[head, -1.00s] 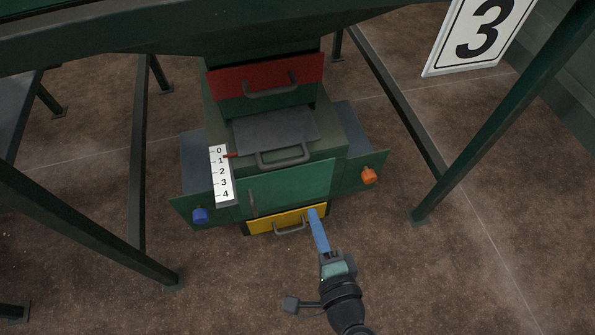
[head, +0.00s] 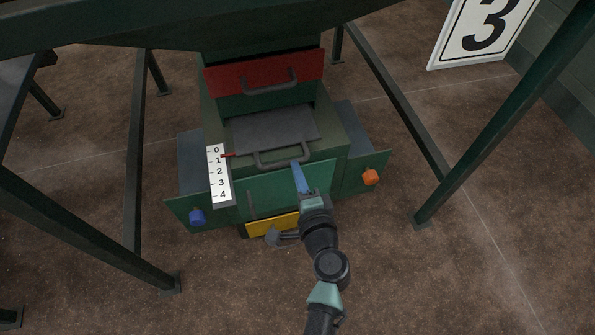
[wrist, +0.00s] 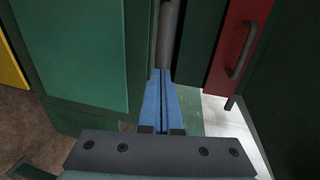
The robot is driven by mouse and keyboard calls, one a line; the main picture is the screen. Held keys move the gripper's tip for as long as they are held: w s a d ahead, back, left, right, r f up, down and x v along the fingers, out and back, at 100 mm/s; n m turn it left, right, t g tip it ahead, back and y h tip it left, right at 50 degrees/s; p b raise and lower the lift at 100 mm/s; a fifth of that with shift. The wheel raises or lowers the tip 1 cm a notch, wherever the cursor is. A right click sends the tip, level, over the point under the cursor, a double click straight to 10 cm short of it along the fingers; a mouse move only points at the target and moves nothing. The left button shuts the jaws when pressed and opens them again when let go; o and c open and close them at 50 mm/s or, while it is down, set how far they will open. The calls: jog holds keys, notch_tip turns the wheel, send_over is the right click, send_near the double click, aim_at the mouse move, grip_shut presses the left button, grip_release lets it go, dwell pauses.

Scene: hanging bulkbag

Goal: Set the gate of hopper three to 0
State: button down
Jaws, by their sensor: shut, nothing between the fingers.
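The hopper's gate is a grey slide plate (head: 272,128) with a dark bar handle (head: 282,160) at its front, partly pulled out. A white scale (head: 219,176) marked 0 to 4 stands left of it. The red pointer (head: 228,155) lies between 0 and 1. A white sign reading 3 (head: 485,28) stands at the upper right. My gripper (head: 294,164) is shut and empty, its blue fingers at the right part of the gate handle. In the wrist view my gripper (wrist: 163,74) points at a grey bar (wrist: 168,35); I cannot tell whether they touch.
A red panel with a handle (head: 226,83) is above the gate. A green door (head: 275,190) and a yellow drawer (head: 258,226) are below. A blue knob (head: 197,217) is at left, an orange knob (head: 371,177) at right. Dark green legs (head: 495,125) flank the hopper.

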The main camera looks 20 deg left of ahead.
aim_at(288, 145)
jog(key=x, duration=0.3)
jog(key=shift+r+b, duration=0.25)
jog(key=shift+b, duration=0.15)
jog(key=shift+w+a+r, duration=0.1)
jog(key=shift+w+a, duration=0.1)
jog(key=shift+w, duration=0.1)
jog(key=shift+a+r, duration=0.1)
jog(key=shift+r, duration=0.1)
